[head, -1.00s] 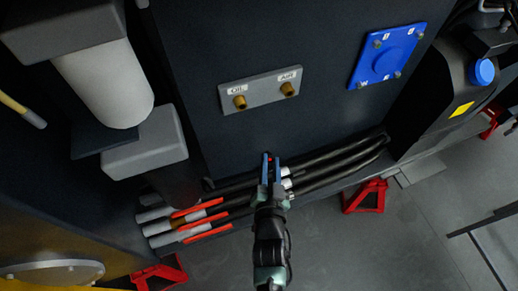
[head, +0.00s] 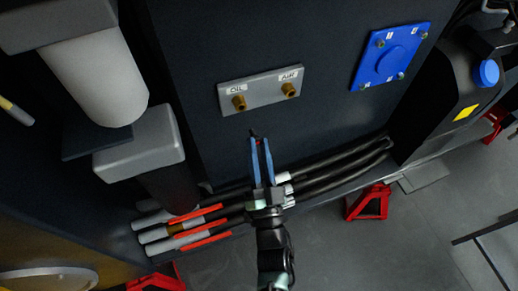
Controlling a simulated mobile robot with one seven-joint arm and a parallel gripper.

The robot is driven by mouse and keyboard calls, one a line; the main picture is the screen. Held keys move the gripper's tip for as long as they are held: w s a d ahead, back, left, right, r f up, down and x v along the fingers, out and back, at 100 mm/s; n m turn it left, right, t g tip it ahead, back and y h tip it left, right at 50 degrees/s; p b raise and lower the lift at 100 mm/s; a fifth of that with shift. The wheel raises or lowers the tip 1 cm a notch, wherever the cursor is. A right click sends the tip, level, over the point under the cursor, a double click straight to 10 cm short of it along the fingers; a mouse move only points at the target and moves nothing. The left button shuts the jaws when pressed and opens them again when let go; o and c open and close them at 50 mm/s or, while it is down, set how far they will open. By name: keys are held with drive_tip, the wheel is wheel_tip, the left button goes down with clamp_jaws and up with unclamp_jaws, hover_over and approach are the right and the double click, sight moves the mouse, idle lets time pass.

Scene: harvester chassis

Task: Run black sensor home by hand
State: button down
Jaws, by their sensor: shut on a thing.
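My gripper (head: 260,150) is at the middle of the head view, its two blue fingers pointing up the picture toward the dark chassis panel. It is shut on a small dark thing with a touch of red, which seems to be the black sensor (head: 254,133). Little of the sensor shows between the fingertips. A grey plate above carries two brass ports, one labelled OIL (head: 239,102) and one labelled AIR (head: 288,90). The sensor appears below the plate, between the two ports in the picture. I cannot tell its distance from the panel.
Black hoses (head: 335,167) with pale and red ends run along the chassis bottom behind my gripper. A blue plate (head: 390,55) is at upper right, a black tank (head: 460,75) beyond it. A white cylinder (head: 95,70) stands left. A red stand (head: 368,201) is on the floor.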

sight(252, 135)
drive_tip(key=shift+f, duration=0.1)
drive_tip(key=shift+w+a+f+b, duration=0.1)
drive_tip(key=shift+w+a+b, duration=0.25)
drive_tip(key=shift+w+b, duration=0.4)
drive_tip(key=shift+w+a+b, duration=0.3)
drive_tip(key=shift+w+b, duration=0.15)
drive_tip(key=shift+w, duration=0.6)
drive_tip(key=shift+w+a+b, duration=0.15)
drive_tip(key=shift+w+b, duration=0.1)
drive_tip(key=shift+w, duration=0.25)
drive_tip(key=shift+w+a+b, duration=0.15)
drive_tip(key=shift+w+b, duration=0.1)
drive_tip(key=shift+w, duration=0.25)
drive_tip(key=shift+w+a+b, duration=0.25)
drive_tip(key=shift+w+b, duration=0.3)
drive_tip(key=shift+w, duration=0.15)
drive_tip(key=shift+w+a+b, duration=0.2)
drive_tip(key=shift+w+b, duration=0.3)
drive_tip(key=shift+w, duration=0.2)
drive_tip(key=shift+s, duration=0.15)
